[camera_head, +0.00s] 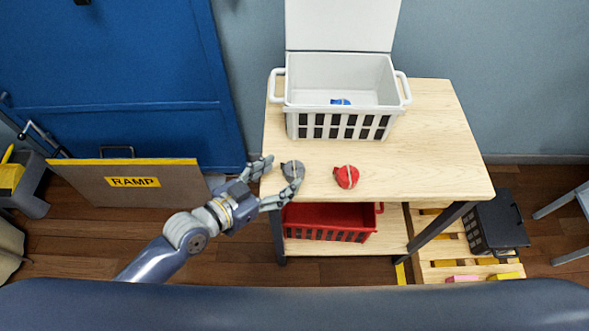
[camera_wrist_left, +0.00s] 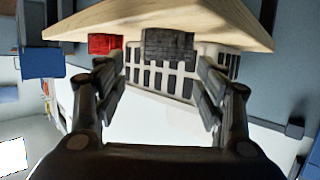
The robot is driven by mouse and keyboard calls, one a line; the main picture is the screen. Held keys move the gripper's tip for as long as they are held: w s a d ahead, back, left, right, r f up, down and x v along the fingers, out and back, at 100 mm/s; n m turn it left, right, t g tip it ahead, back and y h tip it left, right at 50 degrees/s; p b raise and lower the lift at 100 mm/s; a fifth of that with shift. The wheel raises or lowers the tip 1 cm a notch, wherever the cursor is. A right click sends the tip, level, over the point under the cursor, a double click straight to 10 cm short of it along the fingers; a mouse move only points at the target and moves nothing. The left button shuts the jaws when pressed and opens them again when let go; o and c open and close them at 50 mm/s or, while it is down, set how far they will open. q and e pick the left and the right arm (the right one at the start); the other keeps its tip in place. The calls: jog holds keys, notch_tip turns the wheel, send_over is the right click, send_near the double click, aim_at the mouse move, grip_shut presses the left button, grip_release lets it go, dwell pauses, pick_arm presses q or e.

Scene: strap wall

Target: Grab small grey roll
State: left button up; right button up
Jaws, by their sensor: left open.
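The small grey roll (camera_head: 292,169) sits at the left front of the wooden table (camera_head: 410,180). My left gripper (camera_head: 283,173) is open at the table's left edge, with its fingers on either side of the grey roll. In the left wrist view, which looks upside down, the grey roll (camera_wrist_left: 169,45) stands between the two open fingers (camera_wrist_left: 160,88), with a visible gap to each. A red roll (camera_head: 346,177) lies to the right of the grey one; it also shows in the wrist view (camera_wrist_left: 103,43). My right gripper is not in view.
A white basket (camera_head: 345,98) with an open lid and a blue roll (camera_head: 340,102) inside stands at the back of the table. A red crate (camera_head: 328,222) is on the lower shelf. A black crate (camera_head: 495,225) stands on a pallet at the right. The table's right side is clear.

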aim_at(292, 170)
pick_arm(q)
jog(key=shift+f+p+x, duration=0.15)
jog(key=shift+p+x, duration=0.05)
jog(key=shift+x, duration=1.3)
jog(key=shift+f+p+x, duration=0.15)
jog(key=shift+x, duration=1.35)
jog(key=shift+a, duration=0.1)
jog(key=shift+s, duration=0.1)
jog(key=c, duration=1.1)
